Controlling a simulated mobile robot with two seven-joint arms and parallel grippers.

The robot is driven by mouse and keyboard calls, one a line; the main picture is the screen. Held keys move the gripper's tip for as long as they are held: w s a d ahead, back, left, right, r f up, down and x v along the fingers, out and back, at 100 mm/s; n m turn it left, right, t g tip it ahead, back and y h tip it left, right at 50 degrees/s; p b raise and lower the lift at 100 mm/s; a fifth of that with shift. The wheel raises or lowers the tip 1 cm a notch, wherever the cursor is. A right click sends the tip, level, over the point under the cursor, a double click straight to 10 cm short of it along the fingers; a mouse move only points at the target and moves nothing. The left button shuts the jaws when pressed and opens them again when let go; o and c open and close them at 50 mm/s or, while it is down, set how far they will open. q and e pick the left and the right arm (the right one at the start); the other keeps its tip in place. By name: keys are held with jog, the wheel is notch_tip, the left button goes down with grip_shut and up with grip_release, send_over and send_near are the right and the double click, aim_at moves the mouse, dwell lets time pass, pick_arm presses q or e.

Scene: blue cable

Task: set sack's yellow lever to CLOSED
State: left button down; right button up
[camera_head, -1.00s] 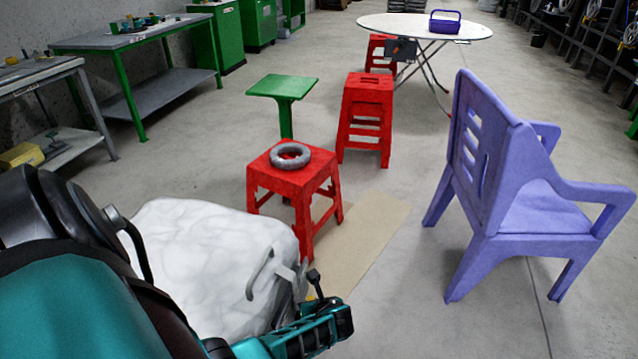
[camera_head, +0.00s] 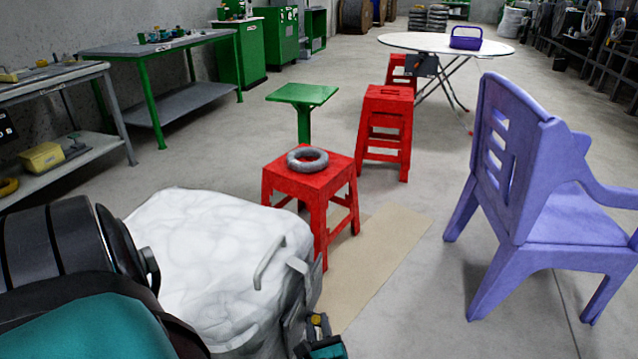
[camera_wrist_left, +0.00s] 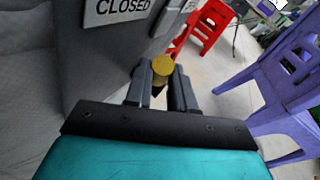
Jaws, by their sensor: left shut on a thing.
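The white sack (camera_head: 215,255) stands at the lower middle of the head view, with a metal handle and a grey plate on its right side. In the left wrist view a sign reading CLOSED (camera_wrist_left: 118,9) is on the grey face (camera_wrist_left: 75,60). The yellow lever's round end (camera_wrist_left: 163,66) shows between the fingers of my left gripper (camera_wrist_left: 163,80), which is shut on it. The gripper also shows at the bottom of the head view (camera_head: 320,335), beside the sack's right side. The rest of the lever is hidden. My right gripper is not in view.
A red stool (camera_head: 310,185) with a grey ring (camera_head: 307,159) stands just behind the sack. A purple chair (camera_head: 545,200) stands to the right. A cardboard sheet (camera_head: 380,260) lies on the floor between them.

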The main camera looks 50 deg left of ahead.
pick_arm(q)
jog(key=shift+s+a+f+y+b, duration=0.1)
jog(key=shift+s+f+y+b, duration=0.05)
jog(key=shift+y+b, duration=0.2)
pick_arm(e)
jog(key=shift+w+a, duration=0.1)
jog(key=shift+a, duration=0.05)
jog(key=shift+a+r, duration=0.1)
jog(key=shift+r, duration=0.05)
pick_arm(q)
jog(key=c, duration=1.2)
grip_release()
jog(key=shift+c, duration=0.2)
